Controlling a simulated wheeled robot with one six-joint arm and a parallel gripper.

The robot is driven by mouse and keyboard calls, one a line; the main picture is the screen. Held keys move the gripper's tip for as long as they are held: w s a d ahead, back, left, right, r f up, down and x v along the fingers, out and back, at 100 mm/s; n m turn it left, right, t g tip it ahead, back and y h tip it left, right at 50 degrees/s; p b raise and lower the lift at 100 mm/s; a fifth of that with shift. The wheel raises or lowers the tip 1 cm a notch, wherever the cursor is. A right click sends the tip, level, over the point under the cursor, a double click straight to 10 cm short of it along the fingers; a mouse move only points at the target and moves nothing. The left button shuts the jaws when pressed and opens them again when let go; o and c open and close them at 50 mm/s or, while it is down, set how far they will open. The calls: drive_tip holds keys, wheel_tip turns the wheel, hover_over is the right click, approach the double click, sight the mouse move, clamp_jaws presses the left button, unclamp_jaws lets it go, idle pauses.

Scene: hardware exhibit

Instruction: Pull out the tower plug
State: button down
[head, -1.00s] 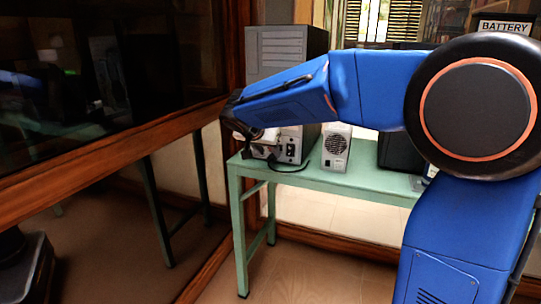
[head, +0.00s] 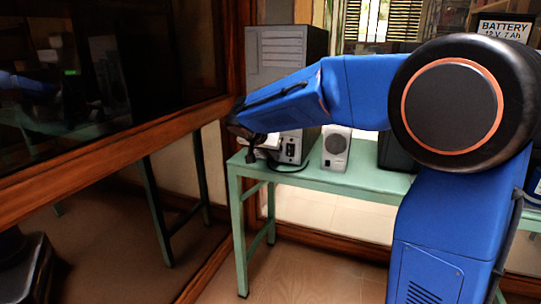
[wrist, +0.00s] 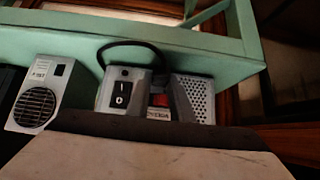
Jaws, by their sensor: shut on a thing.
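The grey computer tower (head: 285,75) stands on the left end of the green table. My gripper (head: 264,144) is at the lower part of its back, left of the switch panel. My gripper is shut on the dark tower plug (head: 250,154), which shows small at the jaws. A black cable (head: 290,168) loops onto the table below. The wrist view shows the panel with a rocker switch (wrist: 122,96), a red part beside it and a perforated grille (wrist: 194,98). The plug is hidden there, and I cannot tell whether it is clear of its socket.
A small grey box (head: 336,148) with a round grille stands right of the tower. The green table (head: 355,182) has bare room along its front edge. A wooden-framed glass pane (head: 110,75) is close on the left. A battery box (head: 503,29) is at upper right.

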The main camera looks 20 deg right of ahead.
drive_tip(key=shift+s+a, duration=0.45)
drive_tip(key=shift+s, duration=0.15)
drive_tip(key=shift+s+a, duration=0.4)
drive_tip(key=shift+s, duration=0.2)
drive_tip(key=c, duration=1.6)
unclamp_jaws()
drive_tip(key=shift+o, duration=0.2)
drive_tip(key=v, duration=1.7)
drive_tip(key=shift+s+a+r, duration=0.1)
drive_tip(key=shift+s, duration=0.05)
